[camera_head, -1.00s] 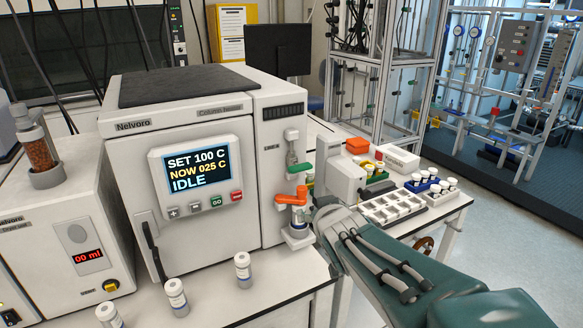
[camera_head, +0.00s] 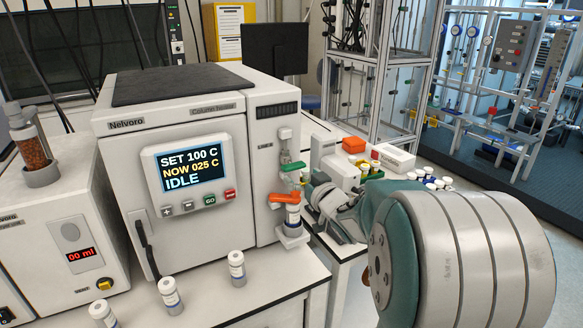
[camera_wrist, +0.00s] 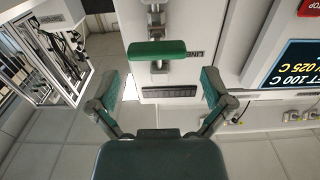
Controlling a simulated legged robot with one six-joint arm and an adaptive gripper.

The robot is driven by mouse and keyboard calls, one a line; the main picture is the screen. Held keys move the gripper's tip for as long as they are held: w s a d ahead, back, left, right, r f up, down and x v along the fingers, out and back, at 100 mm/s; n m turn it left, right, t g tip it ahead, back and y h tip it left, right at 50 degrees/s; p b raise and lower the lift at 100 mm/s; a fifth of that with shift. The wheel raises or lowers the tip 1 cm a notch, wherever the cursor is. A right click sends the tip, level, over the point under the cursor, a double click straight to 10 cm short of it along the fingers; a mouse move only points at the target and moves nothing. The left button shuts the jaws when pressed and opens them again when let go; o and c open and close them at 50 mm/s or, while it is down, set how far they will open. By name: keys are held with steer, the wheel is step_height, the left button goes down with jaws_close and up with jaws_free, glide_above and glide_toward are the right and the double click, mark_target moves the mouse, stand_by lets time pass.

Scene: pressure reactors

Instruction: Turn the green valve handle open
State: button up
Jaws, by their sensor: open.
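The green valve handle (camera_head: 293,167) is on the right side of the front of the white column heater (camera_head: 190,125), on a small valve below a clear fitting. In the wrist view, which is upside down, the green handle (camera_wrist: 157,52) lies crosswise, just beyond my gripper (camera_wrist: 160,85). My gripper is open and empty, with its two green-padded fingers spread to either side, apart from the handle. In the head view my gripper (camera_head: 314,187) is just right of the handle, its fingers partly hidden.
An orange handle (camera_head: 284,197) sits below the green one, above a capped vial (camera_head: 293,218) on a small stand. Several vials stand on the bench in front. The display (camera_head: 187,171) reads IDLE. An orange box (camera_head: 353,146) and vial racks are behind my arm.

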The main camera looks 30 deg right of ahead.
mark_target(296, 169)
steer(key=w, duration=0.5)
steer(key=shift+d, duration=0.15)
steer(key=shift+c, duration=0.3)
steer(key=c, duration=0.7)
